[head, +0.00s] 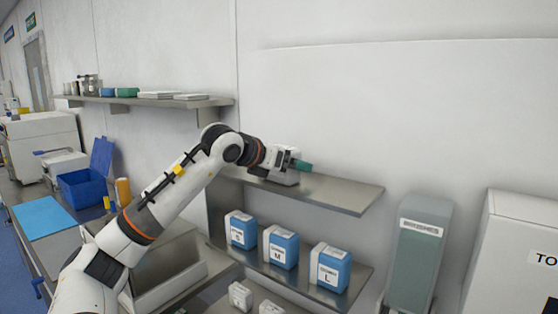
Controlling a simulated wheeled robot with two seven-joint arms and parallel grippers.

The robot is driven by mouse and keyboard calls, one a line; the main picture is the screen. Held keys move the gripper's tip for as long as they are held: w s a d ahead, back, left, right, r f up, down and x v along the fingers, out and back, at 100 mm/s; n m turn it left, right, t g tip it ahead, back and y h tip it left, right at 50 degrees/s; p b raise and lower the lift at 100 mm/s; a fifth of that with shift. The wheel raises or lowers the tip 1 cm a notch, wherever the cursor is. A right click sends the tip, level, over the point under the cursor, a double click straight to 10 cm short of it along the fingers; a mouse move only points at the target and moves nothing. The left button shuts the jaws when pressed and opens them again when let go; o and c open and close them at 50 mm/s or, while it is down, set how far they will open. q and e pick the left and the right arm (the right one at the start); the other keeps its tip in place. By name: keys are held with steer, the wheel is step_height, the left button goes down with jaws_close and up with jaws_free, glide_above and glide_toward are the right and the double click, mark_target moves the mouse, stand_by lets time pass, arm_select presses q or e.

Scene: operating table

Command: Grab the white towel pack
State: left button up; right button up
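My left gripper (295,162) is over the upper metal shelf on the right, at the end of the arm that comes in from the lower left. A pale block-like thing (286,178) shows just below it on this shelf. It is partly hidden by the gripper, and I cannot tell if it is the white towel pack or if the gripper touches it. A teal piece shows at the gripper's tip; the finger gap cannot be made out. Flat white packs (157,94) lie on the far left wall shelf. My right gripper is out of view.
The upper shelf (335,192) is bare to the right. Below it, blue-and-white boxes (330,267) marked S, M and L stand on a lower shelf. A grey-green brushes dispenser (418,256) stands at right. A metal sink (165,265) and blue bin (82,188) are at left.

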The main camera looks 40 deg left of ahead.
arm_select(q)
steer(key=shift+s, duration=0.1)
steer(key=c, duration=0.8)
steer(key=shift+o, duration=0.2)
steer(key=shift+r, duration=0.15)
